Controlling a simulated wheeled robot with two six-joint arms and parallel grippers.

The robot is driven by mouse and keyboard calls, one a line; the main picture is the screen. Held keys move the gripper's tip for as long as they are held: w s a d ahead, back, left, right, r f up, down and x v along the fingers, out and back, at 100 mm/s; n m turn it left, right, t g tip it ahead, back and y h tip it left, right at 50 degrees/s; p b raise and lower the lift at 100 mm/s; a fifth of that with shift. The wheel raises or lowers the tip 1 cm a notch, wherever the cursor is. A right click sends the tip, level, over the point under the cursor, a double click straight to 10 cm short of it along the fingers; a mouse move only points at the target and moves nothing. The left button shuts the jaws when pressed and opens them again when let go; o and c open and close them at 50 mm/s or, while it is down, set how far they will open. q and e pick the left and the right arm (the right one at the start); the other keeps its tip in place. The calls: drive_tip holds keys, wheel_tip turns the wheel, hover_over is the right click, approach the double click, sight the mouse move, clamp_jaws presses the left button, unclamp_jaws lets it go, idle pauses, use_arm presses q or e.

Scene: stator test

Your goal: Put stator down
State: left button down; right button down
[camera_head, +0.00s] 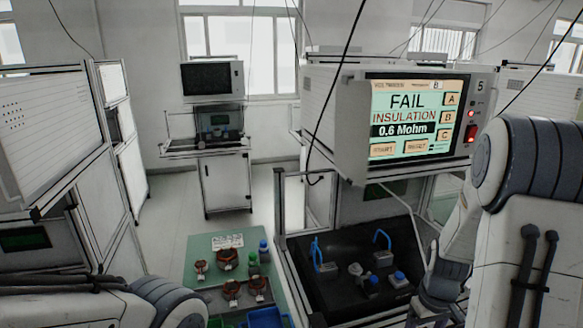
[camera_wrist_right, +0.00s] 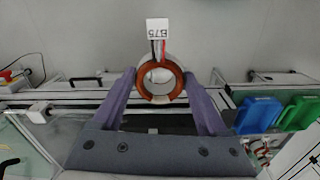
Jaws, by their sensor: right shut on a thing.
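A stator (camera_wrist_right: 180,82), a copper-brown ring with a pale core, is held in my right gripper (camera_wrist_right: 160,78) in the right wrist view. The two purple-grey fingers are shut on its sides. Red and black leads run up from it to a white tag (camera_wrist_right: 157,27) that reads upside down, perhaps B75. In the head view my right arm comes in at the right; its gripper and the held stator cannot be made out. My left arm shows at the bottom left of the head view, with its gripper out of view.
A tester screen (camera_head: 412,112) reads FAIL, INSULATION, 0.6 Mohm. Below it is a black test bed (camera_head: 330,292) with blue-handled clamps. A green table (camera_head: 200,246) left of it holds several stators (camera_head: 228,259) and bottles. Blue (camera_wrist_right: 258,115) and green (camera_wrist_right: 298,112) bins show in the wrist view.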

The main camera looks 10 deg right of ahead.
drive_tip(key=w+a+f, duration=0.3)
drive_tip(key=a+f, duration=0.2)
drive_tip(key=a, duration=0.3)
drive_tip(key=w+a+f+b, duration=0.1)
drive_tip(key=w+a+f, duration=0.2)
drive_tip(key=a, duration=0.6)
drive_tip(key=shift+a+f, duration=0.3)
drive_tip(key=shift+f, duration=0.55)
drive_tip(key=shift+s, duration=0.1)
